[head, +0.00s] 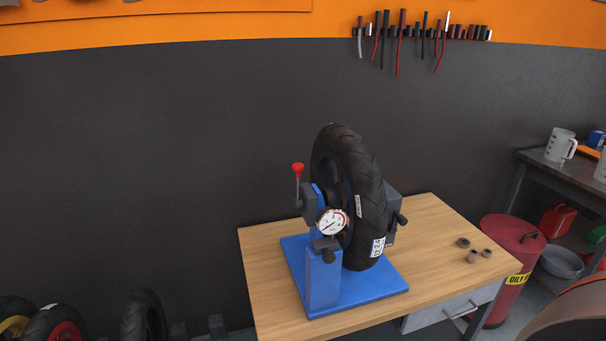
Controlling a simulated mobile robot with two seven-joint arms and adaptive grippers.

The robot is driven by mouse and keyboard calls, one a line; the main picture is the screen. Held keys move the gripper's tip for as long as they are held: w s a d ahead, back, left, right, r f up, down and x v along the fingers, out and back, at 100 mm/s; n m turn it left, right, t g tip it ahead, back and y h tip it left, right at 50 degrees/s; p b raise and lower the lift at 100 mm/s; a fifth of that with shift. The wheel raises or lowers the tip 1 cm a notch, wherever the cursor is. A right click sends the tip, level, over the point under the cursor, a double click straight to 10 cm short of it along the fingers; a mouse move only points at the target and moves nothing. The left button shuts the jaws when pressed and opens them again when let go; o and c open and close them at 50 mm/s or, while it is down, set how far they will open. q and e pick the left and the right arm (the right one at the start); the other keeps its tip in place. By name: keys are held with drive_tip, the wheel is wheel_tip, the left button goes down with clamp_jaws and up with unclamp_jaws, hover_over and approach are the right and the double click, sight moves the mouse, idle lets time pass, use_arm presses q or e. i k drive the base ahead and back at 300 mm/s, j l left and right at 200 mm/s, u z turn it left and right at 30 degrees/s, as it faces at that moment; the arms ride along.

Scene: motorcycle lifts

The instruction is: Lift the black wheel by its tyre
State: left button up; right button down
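The black wheel (369,205) stands upright on a blue stand (384,286) on the wooden table. Its tyre has a treaded black surface with white labels on it. The stand's blue upright and a round dial gauge (332,222) are in front of the wheel and hide part of its left face and hub. A dark grey block with a knob (398,218) shows at the wheel's right side. Neither of my grippers shows in the head view.
The wooden table (268,309) has a drawer and free room around the stand. A red oily-waste bin (510,262) and a dark shelf (547,165) stand at the right. More wheels (145,318) stand at lower left.

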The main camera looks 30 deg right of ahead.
sight(360, 191)
drive_tip(key=z, duration=1.15)
